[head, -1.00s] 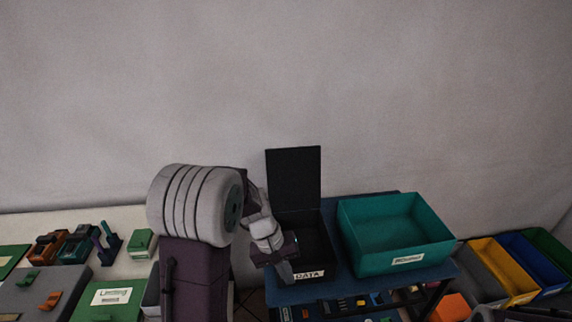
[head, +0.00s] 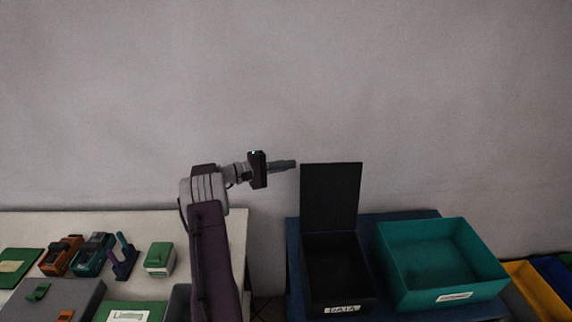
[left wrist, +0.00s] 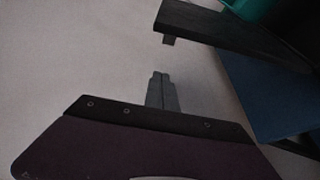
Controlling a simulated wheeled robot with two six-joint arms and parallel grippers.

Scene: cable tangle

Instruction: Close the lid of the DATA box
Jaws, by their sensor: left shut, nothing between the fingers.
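The black DATA box (head: 342,309) stands on a blue table in the head view, with its label on the front. Its lid (head: 331,191) is open and stands upright at the back of the box. The lid shows as a dark slab in the left wrist view (left wrist: 245,38). My left gripper (head: 293,164) is shut and empty. It points right, level with the lid's top left corner and just left of it in the head view. In the left wrist view the closed fingers (left wrist: 161,92) are apart from the lid. My right gripper is not in view.
A teal open bin (head: 400,290) stands right of the DATA box on the blue table (head: 293,235). A pale table (head: 120,218) at left holds several coloured parts. Yellow and blue bins (head: 535,285) are at the far right. A plain wall is behind.

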